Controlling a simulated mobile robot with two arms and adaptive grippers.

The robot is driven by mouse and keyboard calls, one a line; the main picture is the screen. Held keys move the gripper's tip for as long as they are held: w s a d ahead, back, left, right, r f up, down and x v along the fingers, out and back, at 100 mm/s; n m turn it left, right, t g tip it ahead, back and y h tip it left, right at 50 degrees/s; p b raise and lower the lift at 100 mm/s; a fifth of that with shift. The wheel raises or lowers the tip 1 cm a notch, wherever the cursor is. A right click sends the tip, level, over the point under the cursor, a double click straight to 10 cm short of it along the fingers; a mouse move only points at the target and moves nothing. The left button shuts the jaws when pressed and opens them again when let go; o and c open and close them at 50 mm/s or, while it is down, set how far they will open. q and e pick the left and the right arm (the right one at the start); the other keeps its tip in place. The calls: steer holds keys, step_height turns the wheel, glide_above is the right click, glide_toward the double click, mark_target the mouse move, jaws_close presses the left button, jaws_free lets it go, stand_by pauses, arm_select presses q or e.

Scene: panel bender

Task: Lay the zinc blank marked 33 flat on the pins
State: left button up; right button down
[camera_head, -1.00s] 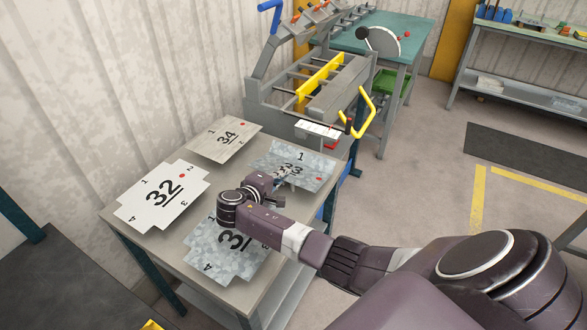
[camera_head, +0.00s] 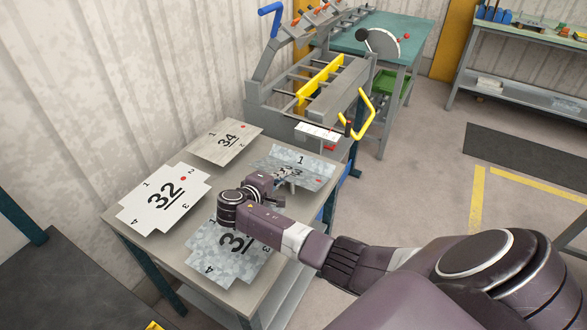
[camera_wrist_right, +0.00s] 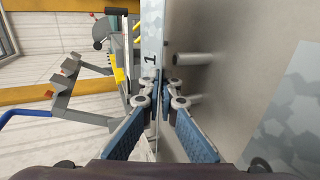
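The spangled zinc blank marked 33 (camera_head: 316,171) is over the far right of the grey table, tilted and foreshortened, with its number partly hidden. My right gripper (camera_head: 286,178) is at its near side. In the right wrist view the gripper's fingers (camera_wrist_right: 161,92) are closed on the blank's edge, and the blank (camera_wrist_right: 152,35) shows nearly edge-on with a 1 on it. Short round pins (camera_wrist_right: 186,60) stand out from the grey surface beside it. Whether the blank touches the pins I cannot tell. My left gripper is out of view.
A white blank marked 32 (camera_head: 165,196) and a grey blank marked 34 (camera_head: 227,141) lie on the table (camera_head: 266,281). Another zinc blank (camera_head: 224,249) lies in front, its number partly covered by my arm. The bender (camera_head: 322,92) stands behind.

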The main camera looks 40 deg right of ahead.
steer(key=shift+r, duration=0.55)
steer(key=shift+s+a+r+p, duration=0.1)
steer(key=shift+a+r+p, duration=0.1)
steer(key=shift+a+p, duration=0.2)
steer(key=shift+f+p+v, duration=0.15)
steer(key=shift+p+v, duration=0.4)
steer(key=shift+v, duration=0.45)
steer(key=shift+f+p+v, duration=0.15)
steer(key=shift+p+v, duration=0.35)
steer(key=shift+v, duration=0.45)
steer(key=shift+s+a+r+p, duration=0.1)
steer(key=shift+s+a+p, duration=0.15)
steer(key=shift+a, duration=0.3)
steer(key=shift+s+a+r+p, duration=0.1)
steer(key=shift+s+a, duration=0.1)
steer(key=shift+a, duration=0.35)
steer(key=shift+w+f, duration=0.1)
